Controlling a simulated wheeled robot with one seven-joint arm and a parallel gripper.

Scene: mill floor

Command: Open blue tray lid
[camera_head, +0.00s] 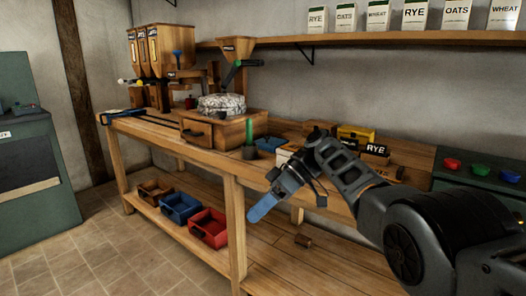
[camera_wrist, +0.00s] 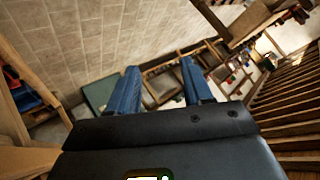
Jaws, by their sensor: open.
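My gripper (camera_head: 258,212) is in front of the workbench's front edge, its blue fingers pointing down and to the left. In the wrist view its two blue fingers (camera_wrist: 158,68) stand apart with nothing between them. A small blue container (camera_head: 270,145) sits on the bench behind my gripper, beside a green upright handle. A blue open-topped tray (camera_head: 180,207) stands on the lower shelf, left of my gripper and apart from it. I cannot make out a separate lid on either blue thing.
A red tray (camera_head: 208,228) and a brown tray (camera_head: 155,192) flank the blue tray. A wooden drawer box (camera_head: 205,133) and a yellow box (camera_head: 356,134) stand on the workbench (camera_head: 160,133). A small brown cylinder (camera_head: 303,241) lies on the lower shelf. Floor is clear at left.

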